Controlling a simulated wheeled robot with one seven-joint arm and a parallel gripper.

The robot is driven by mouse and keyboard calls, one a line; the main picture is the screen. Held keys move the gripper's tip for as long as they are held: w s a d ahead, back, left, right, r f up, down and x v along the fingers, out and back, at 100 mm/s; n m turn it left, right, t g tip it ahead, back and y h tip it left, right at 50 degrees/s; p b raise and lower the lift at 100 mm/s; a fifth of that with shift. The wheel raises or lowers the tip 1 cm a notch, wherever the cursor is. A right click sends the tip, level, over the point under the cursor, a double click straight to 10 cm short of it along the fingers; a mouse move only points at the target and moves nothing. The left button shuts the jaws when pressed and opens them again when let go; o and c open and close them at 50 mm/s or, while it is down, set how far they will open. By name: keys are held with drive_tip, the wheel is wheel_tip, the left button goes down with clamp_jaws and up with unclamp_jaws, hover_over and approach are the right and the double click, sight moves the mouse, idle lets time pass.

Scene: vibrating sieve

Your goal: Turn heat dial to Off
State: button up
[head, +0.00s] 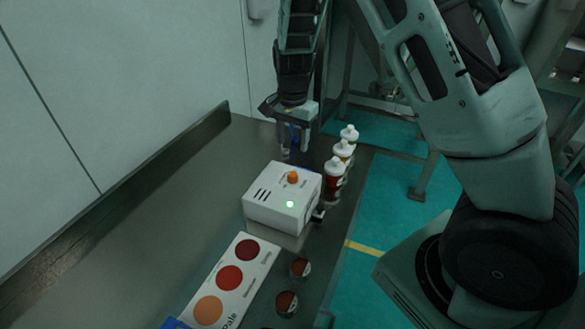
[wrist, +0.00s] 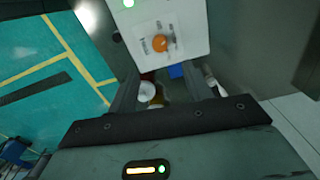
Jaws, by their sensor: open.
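The heat dial (head: 292,177) is an orange knob on top of a white box (head: 270,214) that stands on the dark bench. A green light (head: 290,204) glows on the box near the dial. In the wrist view the dial (wrist: 160,44) shows ahead of the fingers, with small labels around it too small to read. My gripper (head: 295,150) points down behind the box, above the bench, apart from the dial. Its two fingers are spread and nothing is between them that it grips; the wrist view also shows the gripper (wrist: 172,85).
Several white-capped bottles (head: 342,152) stand right of my gripper along the bench edge. A colour card (head: 230,280) and small round dishes (head: 287,303) lie in front of the box. The bench left of the box (head: 180,190) is clear. A wall runs along the left.

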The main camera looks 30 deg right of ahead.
sight(293, 174)
wheel_tip(293, 174, down, 12)
drive_tip(key=shift+r+p, duration=0.25)
drive_tip(key=shift+p, duration=0.9)
drive_tip(key=c, duration=1)
